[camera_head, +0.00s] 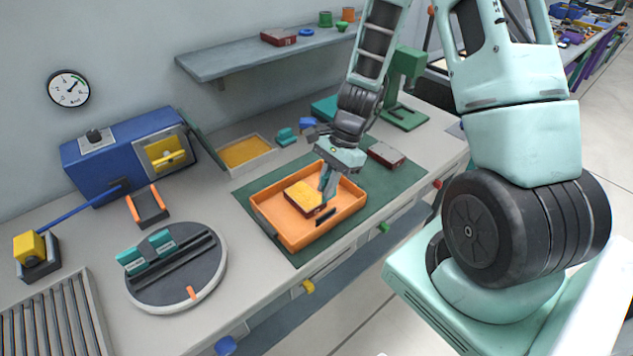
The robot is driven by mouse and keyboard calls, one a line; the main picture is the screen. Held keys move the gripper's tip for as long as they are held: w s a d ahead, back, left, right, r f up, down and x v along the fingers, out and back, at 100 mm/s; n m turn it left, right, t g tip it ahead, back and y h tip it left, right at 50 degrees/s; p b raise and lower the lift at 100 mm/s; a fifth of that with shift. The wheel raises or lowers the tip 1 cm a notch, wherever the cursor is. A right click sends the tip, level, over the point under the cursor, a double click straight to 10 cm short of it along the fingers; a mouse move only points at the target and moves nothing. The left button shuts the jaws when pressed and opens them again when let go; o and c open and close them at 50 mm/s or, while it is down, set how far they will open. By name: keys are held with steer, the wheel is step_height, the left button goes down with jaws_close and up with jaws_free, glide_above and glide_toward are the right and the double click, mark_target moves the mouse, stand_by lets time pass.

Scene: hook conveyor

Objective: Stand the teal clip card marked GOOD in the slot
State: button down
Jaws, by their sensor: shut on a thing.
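My gripper (327,190) points down over the right part of the orange tray (276,233). It is shut on a narrow teal piece, which looks like the teal clip card; the fingers hide much of it and no marking is readable. Two other teal clip cards (133,261) stand on the round grey turntable (207,285) at the left.
A dark red block with a yellow top (303,194) lies in the tray, close left of my gripper. A dark red box (386,155) lies behind the tray. A blue machine (120,152) and a yellow-bottomed tray (244,152) stand at the back. A shelf (235,64) hangs above.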

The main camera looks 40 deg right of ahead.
mark_target(326, 201)
steer(key=shift+f+b, duration=2.4)
steer(key=shift+f, duration=0.4)
steer(key=shift+f+b, duration=1)
steer(key=shift+f, duration=0.4)
stand_by(0.4)
steer(key=c, duration=1.4)
jaws_free()
steer(key=v, duration=1.7)
steer(key=shift+d+r+b, duration=0.15)
steer(key=shift+b, duration=0.25)
